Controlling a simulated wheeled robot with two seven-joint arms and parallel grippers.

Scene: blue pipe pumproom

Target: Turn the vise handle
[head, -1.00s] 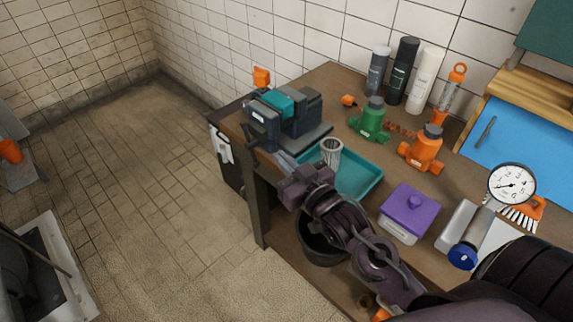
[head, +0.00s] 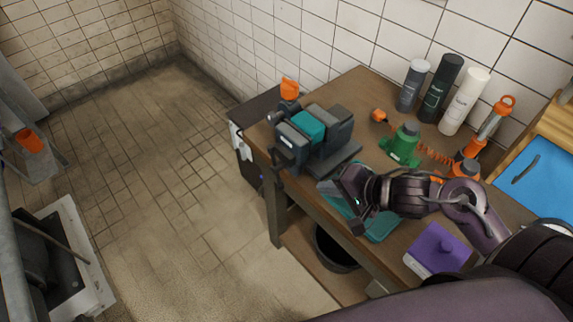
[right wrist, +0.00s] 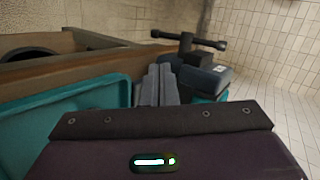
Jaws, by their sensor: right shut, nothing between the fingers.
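The vise (head: 335,125), dark grey-blue with teal on top, stands on the left corner of the workbench. Its handle (right wrist: 190,42) is a dark crossbar with knobbed ends on a short screw, and shows clearly in the right wrist view. It lies beyond my fingertips, nearly level in that picture. In the head view the handle is small and dark against the vise front. My right gripper (head: 330,188) is over the teal tray, just in front of the vise base. Its fingers (right wrist: 158,85) are shut and empty, apart from the handle. My left gripper is not in view.
The teal tray (head: 380,228) lies under my right arm. A dark bucket (head: 335,248) is below. The floor left of the bench is clear.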

